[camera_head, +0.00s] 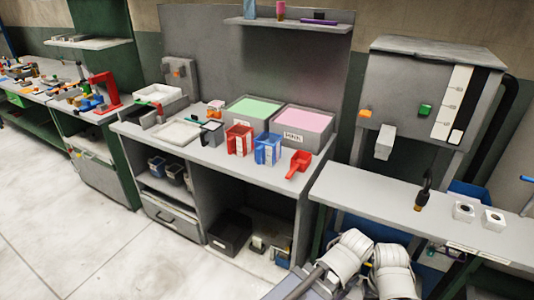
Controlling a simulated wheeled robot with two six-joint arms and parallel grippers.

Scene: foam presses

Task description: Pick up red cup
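A red cup (239,140) stands upright on the grey workbench, in front of the bins. A blue cup (267,149) of similar shape stands just to its right. A smaller red scoop-like vessel with a handle (299,163) is at the bench's right end, so there are two red vessels. White-covered parts, which seem to be my own arms, show at the bottom right. No gripper fingers can be made out, and both grippers are apart from the cups.
Bins with green (252,110) and pink (301,120) contents stand behind the cups. A white tray (178,133) is to the left. A grey machine (425,90) stands behind the right-hand table (385,200). The floor (80,225) at left is clear.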

